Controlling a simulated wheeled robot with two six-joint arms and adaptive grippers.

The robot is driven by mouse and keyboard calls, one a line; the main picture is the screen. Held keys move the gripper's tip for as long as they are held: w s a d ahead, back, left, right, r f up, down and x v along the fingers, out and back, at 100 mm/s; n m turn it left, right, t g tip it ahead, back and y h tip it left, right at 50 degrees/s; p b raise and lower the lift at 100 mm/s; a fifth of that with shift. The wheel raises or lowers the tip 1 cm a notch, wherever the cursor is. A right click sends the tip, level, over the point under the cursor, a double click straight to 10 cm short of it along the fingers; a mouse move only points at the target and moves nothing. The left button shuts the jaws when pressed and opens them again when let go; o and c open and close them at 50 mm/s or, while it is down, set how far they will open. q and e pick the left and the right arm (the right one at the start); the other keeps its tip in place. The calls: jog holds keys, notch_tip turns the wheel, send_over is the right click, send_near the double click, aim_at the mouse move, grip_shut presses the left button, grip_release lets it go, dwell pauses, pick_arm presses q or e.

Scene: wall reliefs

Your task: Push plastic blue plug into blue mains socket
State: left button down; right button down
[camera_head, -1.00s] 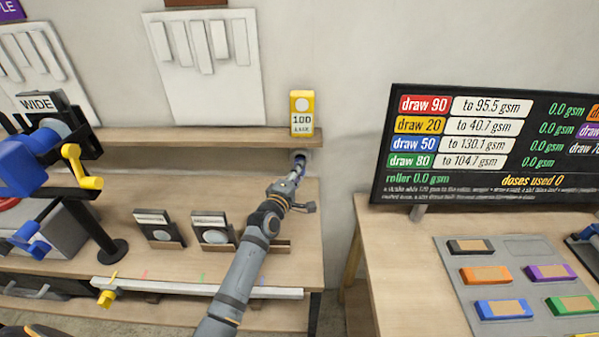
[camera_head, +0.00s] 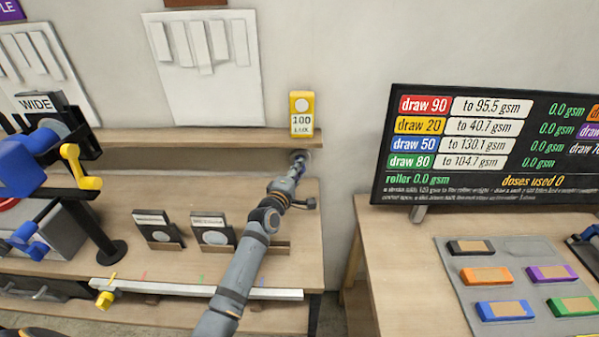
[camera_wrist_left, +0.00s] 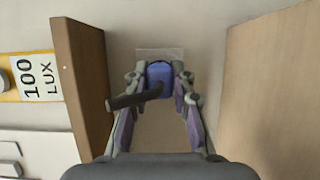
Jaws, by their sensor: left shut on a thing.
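The blue plug (camera_wrist_left: 160,78) is between the fingers of my left gripper (camera_wrist_left: 160,88) in the left wrist view, with a dark cable or stub reaching to the left. My left gripper is shut on it. It also shows in the head view (camera_head: 298,168), at the wall just under the shelf. A pale socket plate (camera_wrist_left: 160,53) shows on the wall directly behind the plug. The plug covers most of it, so I cannot tell whether the plug is seated. My right gripper is not in view.
A shelf (camera_head: 230,138) runs just above my left gripper and carries a yellow 100 LUX box (camera_head: 302,114). The bench top (camera_head: 180,200) lies below. A black board (camera_head: 480,150) stands to the right on another table.

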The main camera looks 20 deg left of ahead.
pick_arm(q)
jog(key=shift+w+a, duration=0.1)
jog(key=shift+w, duration=0.2)
jog(key=shift+w+a, duration=0.1)
jog(key=shift+w, duration=0.2)
jog(key=c, duration=1.1)
grip_release()
jog(key=shift+o, duration=0.2)
jog(key=shift+s+f, duration=0.1)
jog(key=shift+s, duration=0.2)
jog(key=s, duration=0.3)
jog(key=s+a, duration=0.1)
jog(key=s, duration=0.7)
jog(key=shift+s+a, duration=0.15)
